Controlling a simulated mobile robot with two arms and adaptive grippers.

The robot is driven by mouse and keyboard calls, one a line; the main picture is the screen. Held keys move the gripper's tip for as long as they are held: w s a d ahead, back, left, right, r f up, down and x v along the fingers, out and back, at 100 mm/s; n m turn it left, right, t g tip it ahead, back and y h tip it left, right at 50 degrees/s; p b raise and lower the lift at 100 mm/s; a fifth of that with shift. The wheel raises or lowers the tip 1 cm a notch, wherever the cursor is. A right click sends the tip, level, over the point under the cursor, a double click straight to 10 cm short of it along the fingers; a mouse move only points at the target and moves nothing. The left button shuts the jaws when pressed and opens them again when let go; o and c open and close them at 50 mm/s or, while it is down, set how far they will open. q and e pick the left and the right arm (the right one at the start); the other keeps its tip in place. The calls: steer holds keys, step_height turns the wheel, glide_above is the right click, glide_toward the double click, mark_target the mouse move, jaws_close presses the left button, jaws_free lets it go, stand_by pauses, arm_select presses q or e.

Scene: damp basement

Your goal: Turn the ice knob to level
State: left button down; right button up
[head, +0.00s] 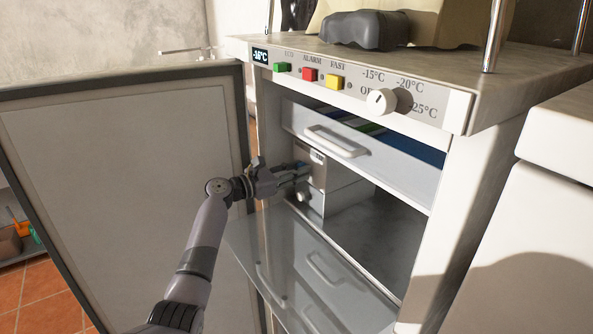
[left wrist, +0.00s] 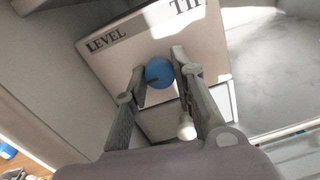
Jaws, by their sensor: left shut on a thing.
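The ice knob (left wrist: 159,72) is a round blue knob on the front of a pale box (left wrist: 105,68) in the left wrist view. A dark mark shows on the knob, but its exact setting is hard to read. "LEVEL" is printed at the box's upper left; another label beginning "TI" is cut off at the top. My left gripper (left wrist: 160,64) has its fingers on either side of the knob, shut on it. In the head view the left gripper (head: 291,172) reaches into the open freezer at the box (head: 313,161). My right gripper is not in view.
The freezer door (head: 120,190) stands open at left. A drawer with a white handle (head: 337,141) is above the box, and a clear flap (head: 300,270) hangs below. The control panel (head: 440,104) with a white dial (head: 381,102) runs along the top.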

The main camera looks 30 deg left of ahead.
arm_select(q)
steer(key=shift+f, duration=0.2)
stand_by(0.3)
steer(key=c, duration=1.7)
jaws_free()
steer(key=o, duration=0.4)
steer(key=shift+r, duration=0.15)
steer(key=shift+s, duration=0.15)
steer(key=v, duration=1.2)
